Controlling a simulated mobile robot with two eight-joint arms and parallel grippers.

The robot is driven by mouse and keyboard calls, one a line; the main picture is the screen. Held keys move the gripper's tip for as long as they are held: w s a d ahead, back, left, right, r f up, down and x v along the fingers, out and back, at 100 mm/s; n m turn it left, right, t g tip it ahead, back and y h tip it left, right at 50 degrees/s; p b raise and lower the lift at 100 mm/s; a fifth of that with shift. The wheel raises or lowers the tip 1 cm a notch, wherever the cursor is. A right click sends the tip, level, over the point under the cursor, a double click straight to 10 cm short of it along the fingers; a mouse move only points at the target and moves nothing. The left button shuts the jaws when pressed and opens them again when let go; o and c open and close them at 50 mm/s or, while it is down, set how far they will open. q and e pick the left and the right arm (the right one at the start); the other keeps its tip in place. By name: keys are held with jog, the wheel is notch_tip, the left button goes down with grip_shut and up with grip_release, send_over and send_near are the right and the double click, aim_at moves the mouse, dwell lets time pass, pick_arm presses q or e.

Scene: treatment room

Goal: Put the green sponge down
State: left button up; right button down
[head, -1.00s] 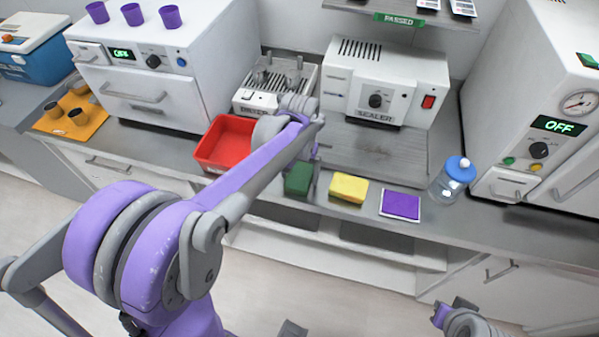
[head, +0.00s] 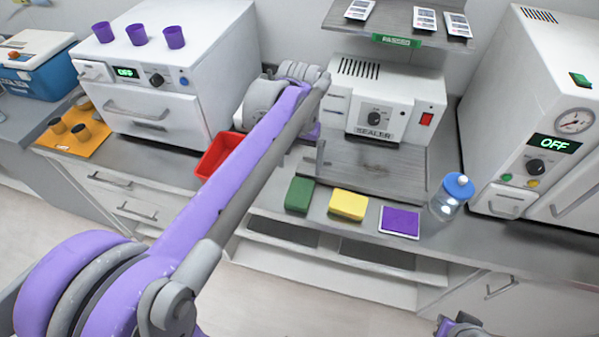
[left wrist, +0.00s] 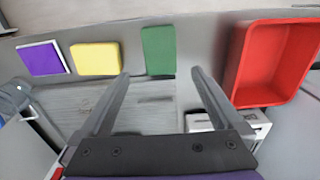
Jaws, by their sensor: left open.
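The green sponge (head: 299,195) lies flat on the grey counter near its front edge, left of a yellow sponge (head: 347,205). In the left wrist view the green sponge (left wrist: 158,50) shows whole, just beyond the fingertips. My left gripper (left wrist: 160,73) is open, with nothing between its fingers, and is apart from the sponge. In the head view the forearm hides much of the left gripper. Part of my right arm's end (head: 458,326) shows at the bottom edge; its jaws cannot be made out.
A red tray (head: 212,158) is to the left, partly behind my left arm. The sealer (head: 385,110) stands behind.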

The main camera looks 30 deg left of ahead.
pick_arm(q)
jog(key=s+d+f+m+t, duration=0.1)
jog(key=s+d+f+t, duration=0.1)
jog(key=s, duration=0.5)
jog(key=s+d+f+m+t, duration=0.1)
jog(key=s+d+f+t, duration=0.2)
jog(key=s+f, duration=0.4)
jog(key=shift+s+d+f+m, duration=0.3)
jog(key=shift+s+d, duration=0.25)
jog(key=shift+d, duration=0.35)
